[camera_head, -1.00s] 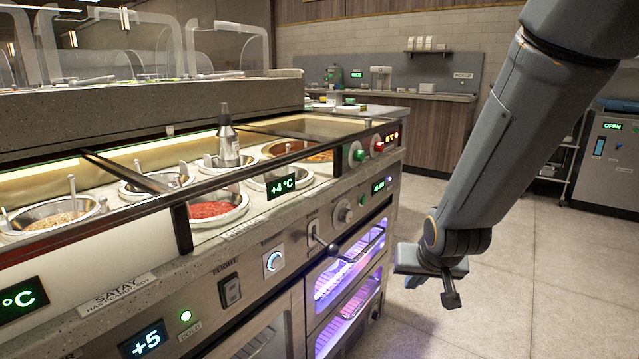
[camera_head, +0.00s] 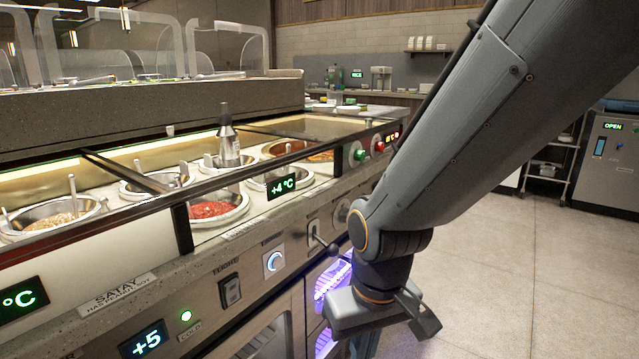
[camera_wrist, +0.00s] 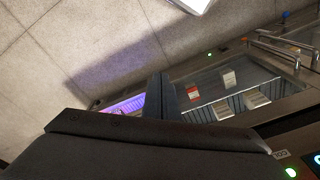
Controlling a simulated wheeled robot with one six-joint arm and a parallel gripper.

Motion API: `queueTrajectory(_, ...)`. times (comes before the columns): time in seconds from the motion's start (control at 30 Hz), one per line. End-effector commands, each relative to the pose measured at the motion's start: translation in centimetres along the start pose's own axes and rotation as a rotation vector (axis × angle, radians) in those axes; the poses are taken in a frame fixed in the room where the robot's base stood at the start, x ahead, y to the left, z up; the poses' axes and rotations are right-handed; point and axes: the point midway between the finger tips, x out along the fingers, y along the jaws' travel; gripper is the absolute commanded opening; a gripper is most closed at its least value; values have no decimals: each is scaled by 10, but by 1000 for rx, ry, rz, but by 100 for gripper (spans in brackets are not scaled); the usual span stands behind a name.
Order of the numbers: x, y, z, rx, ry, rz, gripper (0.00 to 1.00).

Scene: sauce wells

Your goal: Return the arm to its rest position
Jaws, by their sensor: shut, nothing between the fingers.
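My arm (camera_head: 450,140) comes down from the upper right in the head view, in front of the counter's right end. My gripper (camera_wrist: 160,97) shows in the wrist view with its two dark fingers together and nothing between them. In the head view its dark body hangs low, beside the purple-lit compartment (camera_head: 331,283). It appears apart from the counter front, though the exact gap cannot be told. Part of the counter's control panel is hidden behind the arm.
The sauce counter holds several wells, one with red sauce (camera_head: 212,210) and one with a pale filling (camera_head: 55,222). A lever (camera_head: 320,238) sticks out from the counter front. A glass-front drawer (camera_wrist: 235,90) shows below. Open tiled floor (camera_head: 500,270) lies to the right.

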Motion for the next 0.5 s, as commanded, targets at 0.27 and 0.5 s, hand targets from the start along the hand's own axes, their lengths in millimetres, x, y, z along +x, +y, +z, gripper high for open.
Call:
queueTrajectory(0.27, -6, -46, 19, -122, -48, -19, 0)
queueTrajectory(0.5, -10, -73, 36, -202, -83, -28, 0)
